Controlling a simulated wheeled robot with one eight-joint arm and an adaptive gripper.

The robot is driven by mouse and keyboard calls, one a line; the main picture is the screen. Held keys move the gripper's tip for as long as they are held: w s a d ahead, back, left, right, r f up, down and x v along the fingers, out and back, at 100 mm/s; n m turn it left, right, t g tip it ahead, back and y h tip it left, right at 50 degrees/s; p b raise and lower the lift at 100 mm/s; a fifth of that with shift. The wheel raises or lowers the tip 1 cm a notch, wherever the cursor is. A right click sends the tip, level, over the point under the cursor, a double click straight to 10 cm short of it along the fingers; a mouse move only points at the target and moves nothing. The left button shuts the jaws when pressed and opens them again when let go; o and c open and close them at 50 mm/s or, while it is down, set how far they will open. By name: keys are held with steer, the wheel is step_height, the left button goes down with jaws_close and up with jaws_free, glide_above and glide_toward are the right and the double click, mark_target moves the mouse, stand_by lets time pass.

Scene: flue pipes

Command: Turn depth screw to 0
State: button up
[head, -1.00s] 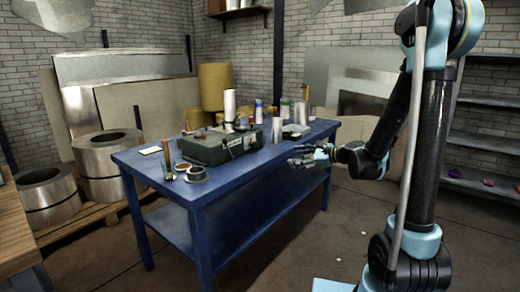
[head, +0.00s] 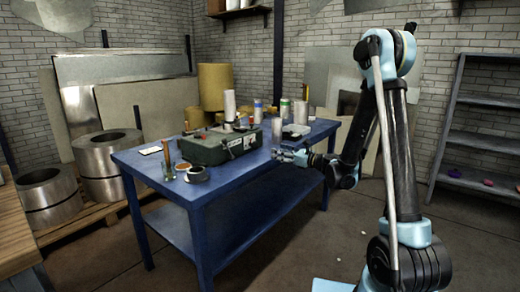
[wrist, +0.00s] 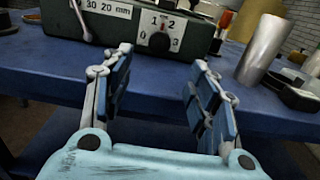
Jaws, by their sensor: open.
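The green machine box (head: 222,145) stands on the blue table. In the wrist view its front (wrist: 200,35) shows at the top, with a white dial plate marked 1, 2, 3 and a dark round knob (wrist: 160,42). I take this knob for the depth screw; its exact setting is too small to read. A pale lever (wrist: 80,18) hangs by a label reading 30 20 mm. My gripper (wrist: 161,60) is open and empty, its fingers pointing at the box front with the knob between them in the picture, apart from it. In the head view my gripper (head: 287,156) is beside the table's near edge.
Metal cylinders stand right of the box; a large one (wrist: 260,48) is close to my right finger in the wrist view. The blue table top (head: 235,178) is clear in front of the box.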

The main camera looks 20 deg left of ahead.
mark_target(256, 145)
steer(key=x, duration=1.3)
steer(key=shift+d, duration=0.1)
steer(key=c, duration=1.1)
steer(key=shift+o, duration=0.2)
steer(key=shift+d, duration=0.15)
